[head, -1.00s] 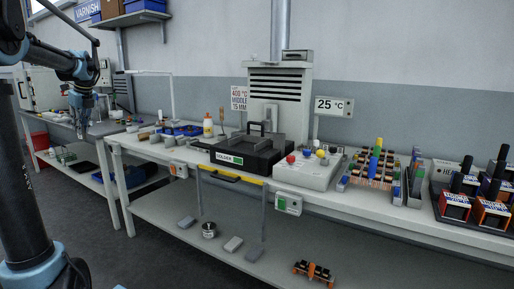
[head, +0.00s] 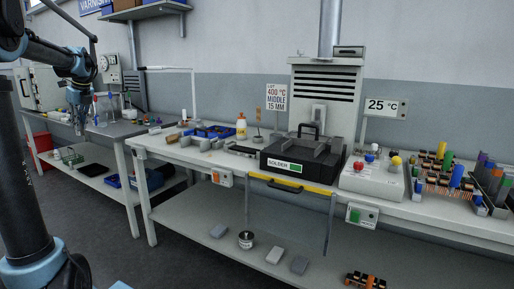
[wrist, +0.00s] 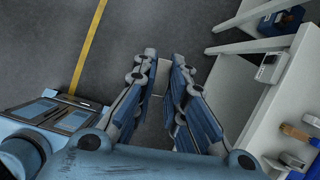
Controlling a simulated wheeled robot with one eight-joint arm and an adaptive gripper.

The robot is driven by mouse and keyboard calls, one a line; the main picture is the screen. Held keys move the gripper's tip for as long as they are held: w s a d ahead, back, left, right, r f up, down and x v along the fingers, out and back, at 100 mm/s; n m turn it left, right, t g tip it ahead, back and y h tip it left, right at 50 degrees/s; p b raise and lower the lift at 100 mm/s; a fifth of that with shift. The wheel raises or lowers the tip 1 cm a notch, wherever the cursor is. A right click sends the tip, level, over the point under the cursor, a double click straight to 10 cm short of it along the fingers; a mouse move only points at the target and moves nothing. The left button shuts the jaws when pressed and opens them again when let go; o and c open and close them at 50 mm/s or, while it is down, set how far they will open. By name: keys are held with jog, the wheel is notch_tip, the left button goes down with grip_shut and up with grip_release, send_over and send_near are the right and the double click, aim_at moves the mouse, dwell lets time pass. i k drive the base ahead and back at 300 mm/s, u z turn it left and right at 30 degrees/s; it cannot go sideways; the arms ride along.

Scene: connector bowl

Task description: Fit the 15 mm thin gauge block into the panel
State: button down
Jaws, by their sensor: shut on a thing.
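My gripper (head: 78,118) hangs at the upper left of the head view, in front of the left bench. In the wrist view its blue-grey fingers (wrist: 160,82) point away from the camera over the floor. A small pale grey piece (wrist: 158,74) shows between the fingers, and the gripper is shut on it. It looks like a thin gauge block, but its size cannot be read. I cannot pick out the panel with certainty in either view. A sign (head: 276,97) on the wall reads 400 °C, middle, 15 mm.
A long white bench (head: 190,156) carries a black solder station (head: 270,162), a white box with coloured knobs (head: 372,184) and several small parts. A yellow bar (head: 300,184) runs along its front. A second bench (head: 115,128) stands left. Grey floor is clear in front.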

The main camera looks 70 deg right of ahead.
aim_at(377, 187)
jog(key=z, duration=0.05)
jog(key=i, duration=1.15)
jog(key=z, duration=3.4)
jog(key=i, duration=1)
